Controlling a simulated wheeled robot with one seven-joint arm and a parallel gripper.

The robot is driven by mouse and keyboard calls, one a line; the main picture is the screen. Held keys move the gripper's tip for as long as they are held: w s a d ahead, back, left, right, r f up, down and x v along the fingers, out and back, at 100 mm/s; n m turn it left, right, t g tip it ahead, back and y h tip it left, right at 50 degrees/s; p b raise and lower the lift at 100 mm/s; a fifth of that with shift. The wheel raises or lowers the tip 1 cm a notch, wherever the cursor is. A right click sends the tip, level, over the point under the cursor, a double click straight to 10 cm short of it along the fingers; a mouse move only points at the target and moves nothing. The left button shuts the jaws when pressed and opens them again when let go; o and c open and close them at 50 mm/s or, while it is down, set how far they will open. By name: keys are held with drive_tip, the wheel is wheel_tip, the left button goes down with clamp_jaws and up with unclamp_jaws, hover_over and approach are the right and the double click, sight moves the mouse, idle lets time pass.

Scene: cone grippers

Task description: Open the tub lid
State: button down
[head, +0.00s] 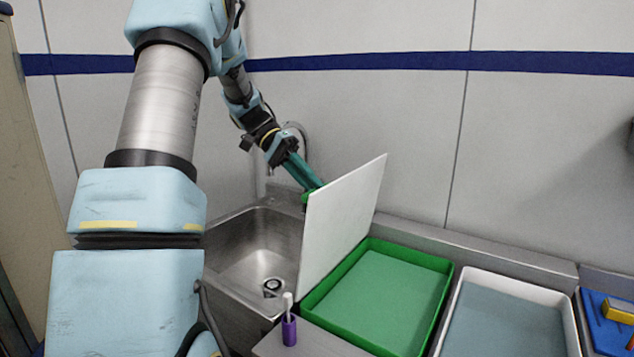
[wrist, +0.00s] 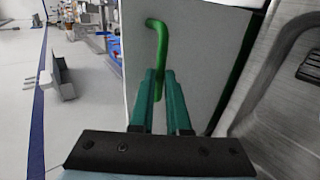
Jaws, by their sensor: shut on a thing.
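The green tub (head: 447,290) stands on the counter right of the sink, with its green inside showing. Its pale lid (head: 343,225) stands steeply raised along the tub's left side. In the wrist view the lid's grey face (wrist: 205,55) fills the middle. A green bent handle (wrist: 158,35) sticks out from that face. My gripper (wrist: 161,80) has its teal fingers shut on the handle. In the head view my gripper (head: 310,186) is at the lid's far left edge, and the lid hides most of the handle.
A steel sink (head: 245,255) with a tap (head: 303,145) lies left of the lid. A purple holder with a white stick (head: 289,328) stands close to the tub's near left corner. A white tray (head: 460,300) and a blue bin with a yellow item (head: 618,312) are to the right.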

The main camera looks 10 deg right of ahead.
drive_tip(key=shift+a+f, duration=0.15)
drive_tip(key=shift+f, duration=0.4)
drive_tip(key=c, duration=1.2)
unclamp_jaws()
drive_tip(key=o, duration=0.3)
drive_tip(key=shift+r, duration=0.25)
drive_tip(key=b+v, duration=0.2)
drive_tip(key=v, duration=0.8)
drive_tip(key=shift+w+a+r, duration=0.1)
drive_tip(key=shift+w+r, duration=0.15)
drive_tip(key=shift+f, duration=0.1)
